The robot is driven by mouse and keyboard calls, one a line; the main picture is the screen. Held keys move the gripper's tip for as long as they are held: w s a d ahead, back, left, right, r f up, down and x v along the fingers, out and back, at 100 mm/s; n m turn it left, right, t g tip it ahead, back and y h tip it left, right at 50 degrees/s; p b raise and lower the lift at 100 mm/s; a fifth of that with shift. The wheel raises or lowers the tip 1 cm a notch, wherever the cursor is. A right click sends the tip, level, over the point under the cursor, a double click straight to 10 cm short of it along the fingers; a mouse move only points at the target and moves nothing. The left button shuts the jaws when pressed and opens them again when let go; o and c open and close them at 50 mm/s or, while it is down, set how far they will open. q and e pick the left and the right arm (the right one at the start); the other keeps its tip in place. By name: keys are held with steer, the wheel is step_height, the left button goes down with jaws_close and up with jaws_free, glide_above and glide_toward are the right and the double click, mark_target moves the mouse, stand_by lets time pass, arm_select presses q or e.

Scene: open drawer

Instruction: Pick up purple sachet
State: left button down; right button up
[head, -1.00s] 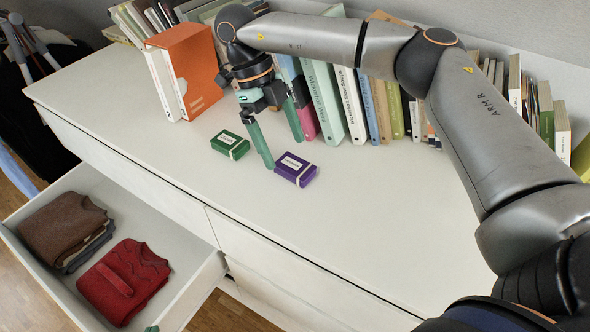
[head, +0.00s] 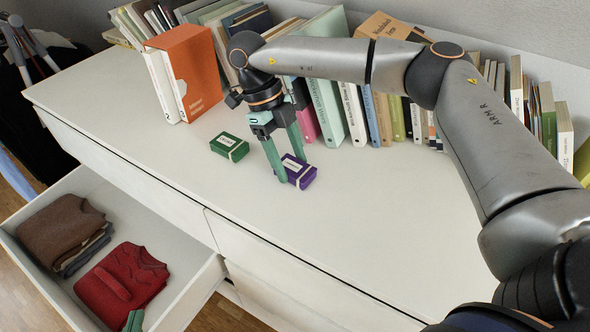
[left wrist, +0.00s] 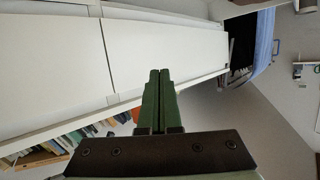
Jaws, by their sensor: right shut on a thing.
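The purple sachet (head: 305,175), a small box-like packet with a pale label, lies on the white dresser top in the head view. My right gripper (head: 291,168) reaches down over it with one green finger on either side and is shut on it. The fingers hide part of its left side. The sachet still appears to be at the dresser surface. My left gripper (head: 133,322) shows only as green fingertips at the bottom edge, by the open drawer. In the left wrist view its fingers (left wrist: 157,100) are together, with nothing between them.
A green packet (head: 229,146) lies left of the purple one. An orange box file (head: 190,75) and a row of books (head: 350,105) stand behind. The open drawer (head: 190,295) holds a red garment (head: 122,285) and brown clothes (head: 60,232).

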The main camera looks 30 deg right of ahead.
steer(key=c, duration=0.7)
steer(key=shift+r, duration=0.1)
